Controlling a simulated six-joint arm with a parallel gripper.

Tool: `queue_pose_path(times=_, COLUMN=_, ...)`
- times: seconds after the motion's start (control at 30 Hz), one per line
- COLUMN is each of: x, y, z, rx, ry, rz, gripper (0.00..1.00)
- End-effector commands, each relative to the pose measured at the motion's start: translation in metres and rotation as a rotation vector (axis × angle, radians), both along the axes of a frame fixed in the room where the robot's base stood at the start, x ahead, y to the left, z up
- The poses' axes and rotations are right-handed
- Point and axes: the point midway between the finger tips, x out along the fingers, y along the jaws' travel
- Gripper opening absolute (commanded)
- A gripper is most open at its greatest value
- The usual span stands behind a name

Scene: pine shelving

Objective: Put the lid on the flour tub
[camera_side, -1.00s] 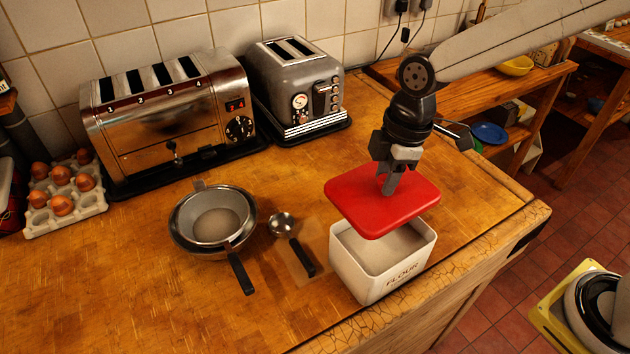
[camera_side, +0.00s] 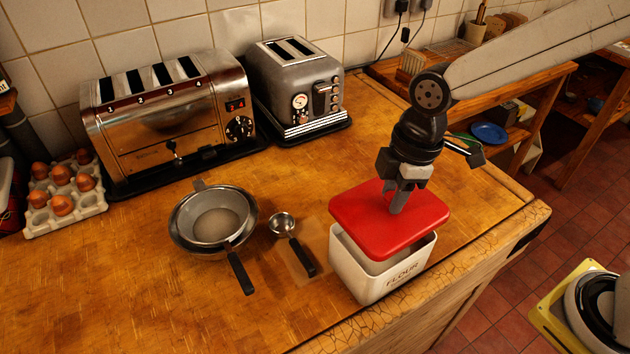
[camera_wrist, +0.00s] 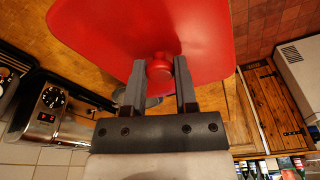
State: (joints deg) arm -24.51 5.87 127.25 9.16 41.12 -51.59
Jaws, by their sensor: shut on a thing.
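The red lid (camera_side: 375,221) is a flat rounded rectangle held roughly level just above the white flour tub (camera_side: 366,278). The tub stands upright near the counter's front edge, with "FLOUR" on its front. My gripper (camera_side: 399,200) comes down from above onto the lid. In the wrist view, its two fingers close on the lid's round red knob (camera_wrist: 160,66), and the lid (camera_wrist: 140,28) fills the top. The tub is hidden there.
Left of the tub lie a measuring scoop (camera_side: 292,243) and a sieve in a bowl (camera_side: 213,222). Two toasters (camera_side: 170,120) (camera_side: 297,88) stand along the tiled wall, and an egg tray (camera_side: 64,194) is at far left. The wooden counter (camera_side: 130,290) is clear at front left.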

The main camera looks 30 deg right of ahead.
Motion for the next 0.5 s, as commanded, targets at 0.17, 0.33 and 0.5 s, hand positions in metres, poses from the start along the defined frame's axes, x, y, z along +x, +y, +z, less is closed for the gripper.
queue_pose_path(times=0.17, x=0.000, y=0.000, z=-0.013, rx=0.001, ry=0.002, rz=-0.001, gripper=0.00)
queue_pose_path(times=0.33, x=0.000, y=0.000, z=-0.025, rx=0.000, ry=0.002, rz=0.000, gripper=0.00)
queue_pose_path(times=0.5, x=0.000, y=0.000, z=-0.036, rx=0.000, ry=0.002, rz=0.000, gripper=0.00)
